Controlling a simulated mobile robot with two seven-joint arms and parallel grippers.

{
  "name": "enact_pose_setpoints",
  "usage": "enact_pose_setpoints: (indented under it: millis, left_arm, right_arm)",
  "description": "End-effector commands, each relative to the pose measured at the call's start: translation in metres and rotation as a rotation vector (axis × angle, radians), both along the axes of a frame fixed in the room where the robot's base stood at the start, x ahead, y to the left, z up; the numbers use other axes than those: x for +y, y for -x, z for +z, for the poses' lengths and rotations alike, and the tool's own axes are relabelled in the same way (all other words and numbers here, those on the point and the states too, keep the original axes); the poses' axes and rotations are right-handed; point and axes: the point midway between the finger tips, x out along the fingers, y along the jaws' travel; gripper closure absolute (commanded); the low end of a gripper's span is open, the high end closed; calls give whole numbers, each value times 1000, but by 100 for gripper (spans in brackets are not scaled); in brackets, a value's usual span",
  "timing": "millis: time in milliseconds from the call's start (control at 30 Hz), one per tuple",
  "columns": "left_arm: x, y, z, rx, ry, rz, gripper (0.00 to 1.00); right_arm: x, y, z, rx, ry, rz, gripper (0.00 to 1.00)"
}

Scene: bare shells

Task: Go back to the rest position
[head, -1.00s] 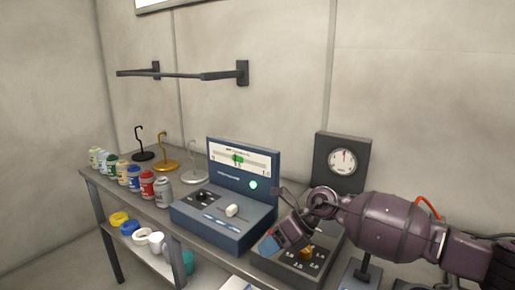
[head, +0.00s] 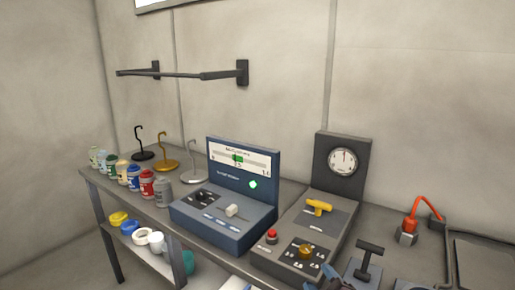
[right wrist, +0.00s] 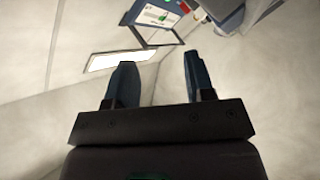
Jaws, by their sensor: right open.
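My right gripper (right wrist: 160,80) is open in the right wrist view, with its two dark fingers apart and nothing between them. In the head view only a small part of the right gripper (head: 338,283) shows at the bottom edge, in front of the workbench (head: 290,192). My left gripper is in neither view.
A blue console (head: 215,235) with a lit green lamp stands on the bench. Right of it is a grey panel (head: 290,262) with a yellow handle (head: 319,206), red button (head: 271,237) and dial gauge (head: 342,161). Several jars stand left. A wall rail (head: 180,74) hangs above.

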Motion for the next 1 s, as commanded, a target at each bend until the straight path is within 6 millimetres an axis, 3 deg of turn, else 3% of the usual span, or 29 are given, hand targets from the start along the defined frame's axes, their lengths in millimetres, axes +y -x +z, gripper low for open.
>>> enact_pose_setpoints:
  millis: [33, 200, 400, 600, 1000]
  left_arm:
    - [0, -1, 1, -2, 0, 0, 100]
    - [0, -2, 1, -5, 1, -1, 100]
    - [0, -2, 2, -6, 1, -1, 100]
    - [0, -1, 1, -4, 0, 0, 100]
    - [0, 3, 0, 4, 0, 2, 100]
  right_arm:
    - [-18, 14, -15, 92, -56, -73, 51]
    - [-71, 69, -62, 404, -222, -304, 51]
    - [-112, 150, -103, 739, -373, -526, 51]
    - [-129, 207, -120, 942, -450, -648, 51]
    - [-141, 286, -128, 1199, -537, -790, 51]
